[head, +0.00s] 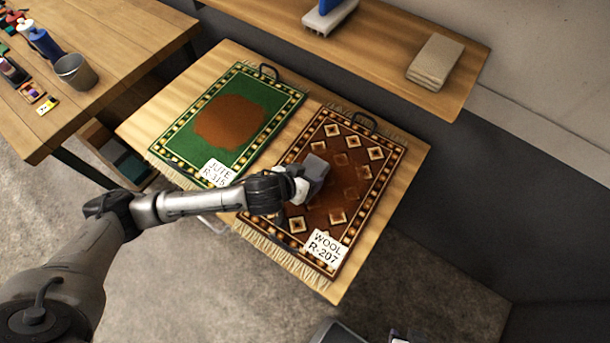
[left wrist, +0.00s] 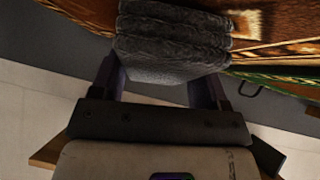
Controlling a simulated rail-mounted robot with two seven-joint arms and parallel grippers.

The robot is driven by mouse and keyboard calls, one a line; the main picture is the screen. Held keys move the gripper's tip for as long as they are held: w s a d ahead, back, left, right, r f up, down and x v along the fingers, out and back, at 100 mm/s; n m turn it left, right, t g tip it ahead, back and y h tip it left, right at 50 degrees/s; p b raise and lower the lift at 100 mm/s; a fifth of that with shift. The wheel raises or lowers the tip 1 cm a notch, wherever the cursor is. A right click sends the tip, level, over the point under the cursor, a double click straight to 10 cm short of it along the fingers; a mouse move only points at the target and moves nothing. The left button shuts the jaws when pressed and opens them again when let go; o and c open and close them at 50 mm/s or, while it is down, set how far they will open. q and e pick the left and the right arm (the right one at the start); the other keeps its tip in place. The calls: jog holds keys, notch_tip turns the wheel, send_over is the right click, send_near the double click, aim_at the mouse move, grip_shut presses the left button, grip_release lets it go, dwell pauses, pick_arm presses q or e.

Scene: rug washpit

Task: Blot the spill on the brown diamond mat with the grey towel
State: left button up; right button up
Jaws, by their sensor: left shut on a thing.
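The brown diamond mat (head: 376,184), labelled WOOL R-207, lies flat on the right of the low wooden table. A dark reddish spill (head: 336,209) shows on its middle, partly hidden by my left gripper and the towel. My left gripper (head: 300,184) is shut on the folded grey towel (head: 317,171) over the middle of the mat. In the left wrist view the towel (left wrist: 170,42) sits between the fingers, with the mat (left wrist: 275,22) just beyond it. I cannot tell whether the towel touches the mat. My right gripper is not identifiable in either view.
A green mat (head: 262,91) labelled JUTE R-315, with a brown patch, lies left on the low table (head: 160,112). A shelf (head: 385,50) behind holds a folded beige stack (head: 436,60). A side table with a grey cup (head: 74,72) stands at the left.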

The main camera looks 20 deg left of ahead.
dwell(0.4)
pick_arm(q)
jog(key=shift+f+p, duration=0.15)
jog(key=shift+p, duration=0.3)
dwell(0.4)
dwell(0.9)
jog(key=shift+r+p, duration=0.45)
jog(key=shift+p, duration=0.15)
notch_tip(320, 180, up, 6)
jog(key=p, duration=0.7)
jog(key=shift+r+p, duration=0.2)
jog(key=shift+p, duration=0.15)
jog(key=shift+f, duration=0.1)
